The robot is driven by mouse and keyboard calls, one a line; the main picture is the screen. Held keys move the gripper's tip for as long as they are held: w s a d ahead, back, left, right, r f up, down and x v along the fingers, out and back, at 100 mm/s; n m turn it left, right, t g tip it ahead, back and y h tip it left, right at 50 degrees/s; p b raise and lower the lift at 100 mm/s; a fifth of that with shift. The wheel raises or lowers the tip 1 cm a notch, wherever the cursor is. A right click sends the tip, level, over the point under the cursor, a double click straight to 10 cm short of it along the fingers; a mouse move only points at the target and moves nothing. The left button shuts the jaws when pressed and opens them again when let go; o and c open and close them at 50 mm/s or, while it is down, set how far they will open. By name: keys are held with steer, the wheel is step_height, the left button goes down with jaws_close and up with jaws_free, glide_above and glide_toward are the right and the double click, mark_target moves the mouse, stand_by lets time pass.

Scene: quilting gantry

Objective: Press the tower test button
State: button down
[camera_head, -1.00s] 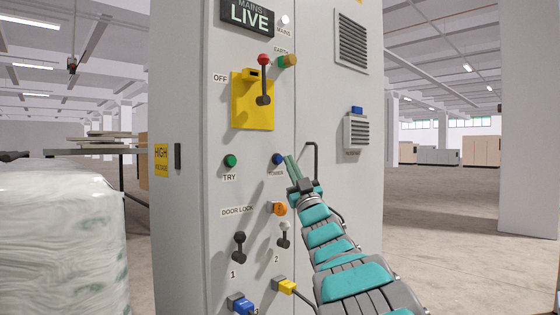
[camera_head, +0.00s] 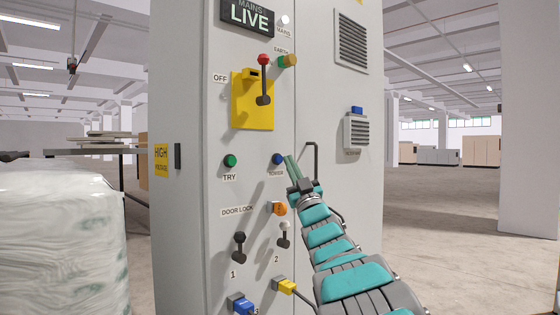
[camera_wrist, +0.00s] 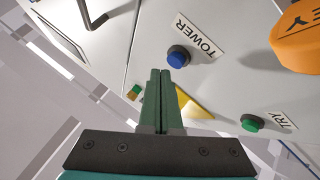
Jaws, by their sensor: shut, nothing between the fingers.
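The tower test button (camera_head: 278,159) is a blue button on the grey cabinet front, right of the green TRY button. In the wrist view the blue button (camera_wrist: 177,57) has a dark collar and a TOWER label (camera_wrist: 197,36) beside it. My gripper (camera_head: 289,158) is shut and empty, with its green fingers just right of the blue button. In the wrist view the closed fingertips (camera_wrist: 160,72) lie just below and left of the button. I cannot tell whether they touch it; they look apart.
The green TRY button (camera_head: 230,161), orange knob (camera_head: 280,208), yellow lever plate (camera_head: 246,112) and two door-lock levers (camera_head: 239,246) are close by. A bent handle (camera_head: 314,155) stands out right of my gripper. A wrapped pallet (camera_head: 60,240) is at left. The floor at right is clear.

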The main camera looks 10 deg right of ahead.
steer(key=shift+w+a, duration=0.25)
steer(key=shift+w, duration=0.05)
steer(key=shift+w+a, duration=0.25)
steer(key=shift+w, duration=0.15)
stand_by(1.0)
steer(key=shift+s+d, duration=0.5)
steer(key=shift+s, duration=0.2)
steer(key=shift+s+d, duration=0.1)
steer(key=s+d, duration=0.1)
steer(key=s, duration=0.1)
steer(key=s+d, duration=0.1)
steer(key=shift+s+d, duration=0.4)
stand_by(0.9)
